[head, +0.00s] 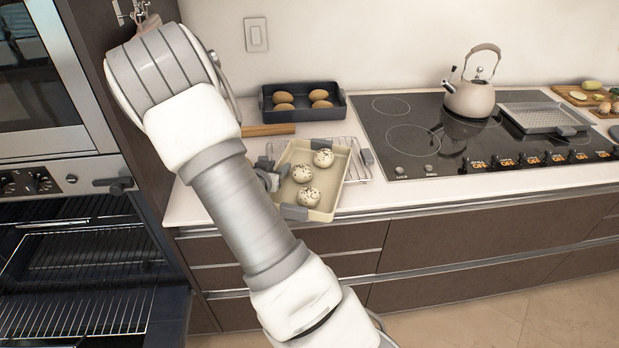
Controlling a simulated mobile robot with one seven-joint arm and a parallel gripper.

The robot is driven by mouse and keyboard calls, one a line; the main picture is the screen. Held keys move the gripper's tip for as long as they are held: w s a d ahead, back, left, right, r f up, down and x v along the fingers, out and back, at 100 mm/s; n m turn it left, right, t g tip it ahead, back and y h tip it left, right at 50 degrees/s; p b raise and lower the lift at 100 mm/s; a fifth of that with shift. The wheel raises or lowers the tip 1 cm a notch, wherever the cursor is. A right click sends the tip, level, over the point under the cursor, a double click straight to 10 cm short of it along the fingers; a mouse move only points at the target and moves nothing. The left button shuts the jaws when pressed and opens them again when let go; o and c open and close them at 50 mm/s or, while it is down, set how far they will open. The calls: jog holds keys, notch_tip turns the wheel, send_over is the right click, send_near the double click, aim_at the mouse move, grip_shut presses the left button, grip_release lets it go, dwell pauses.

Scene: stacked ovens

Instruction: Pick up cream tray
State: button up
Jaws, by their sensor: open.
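The cream tray (327,204) sits on the counter at the centre, partly over a wire rack (355,170). It holds three round, speckled pale buns (308,197) and has grey grips at its ends. My gripper (269,177) is at the tray's left edge, beside or over its rim; it is open. Most of the gripper is hidden behind my own arm, so I cannot tell whether it touches the tray.
A dark tray (335,112) with several brown rolls stands behind, with a wooden rolling pin (268,130) before it. The cooktop (385,125) holds a kettle (470,97) and a grey tray (545,118). The open lower oven (85,265) with racks is at left.

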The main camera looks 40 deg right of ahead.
grip_shut()
dwell(1.4)
